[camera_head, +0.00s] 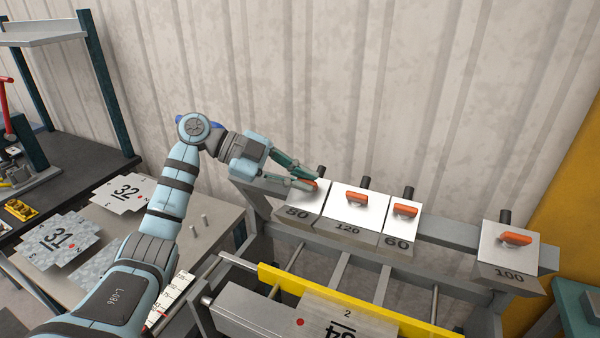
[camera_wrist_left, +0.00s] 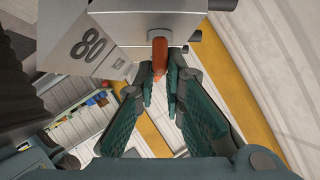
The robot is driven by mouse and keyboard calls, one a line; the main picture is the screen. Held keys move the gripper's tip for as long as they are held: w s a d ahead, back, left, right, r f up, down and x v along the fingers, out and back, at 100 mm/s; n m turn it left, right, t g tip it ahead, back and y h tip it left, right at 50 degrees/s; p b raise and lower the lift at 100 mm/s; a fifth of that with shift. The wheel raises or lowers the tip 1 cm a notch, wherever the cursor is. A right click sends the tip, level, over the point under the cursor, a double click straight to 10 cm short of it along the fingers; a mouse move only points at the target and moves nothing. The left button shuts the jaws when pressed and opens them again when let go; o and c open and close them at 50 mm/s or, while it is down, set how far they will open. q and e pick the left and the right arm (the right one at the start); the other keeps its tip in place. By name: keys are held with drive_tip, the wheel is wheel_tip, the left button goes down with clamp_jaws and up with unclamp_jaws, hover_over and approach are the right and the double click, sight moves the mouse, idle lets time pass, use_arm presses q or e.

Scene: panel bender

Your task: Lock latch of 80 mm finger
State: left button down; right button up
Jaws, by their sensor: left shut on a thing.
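The 80 mm finger (camera_head: 293,210) is a grey block marked 80 at the left end of the row on the bender's beam. Its orange latch (camera_head: 313,185) is partly hidden by my left gripper (camera_head: 306,181). In the left wrist view the finger (camera_wrist_left: 88,22) shows its 80 mark, and the orange latch (camera_wrist_left: 159,54) reaches down between the fingertips. My left gripper (camera_wrist_left: 162,80) is shut on that latch. My right gripper is in neither view.
The 120 finger (camera_head: 343,215) and 60 finger (camera_head: 398,228) stand close to the right, each with an orange latch. The 100 finger (camera_head: 512,262) stands apart at far right. A yellow bar (camera_head: 345,308) crosses in front. Numbered plates (camera_head: 122,194) lie on a table at left.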

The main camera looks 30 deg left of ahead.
use_arm(q)
drive_tip(key=shift+f+m, duration=0.1)
drive_tip(key=shift+m, duration=0.2)
drive_tip(key=c, duration=1.7)
unclamp_jaws()
drive_tip(key=shift+w, duration=0.2)
drive_tip(key=v, duration=1.2)
drive_tip(key=shift+w, duration=0.2)
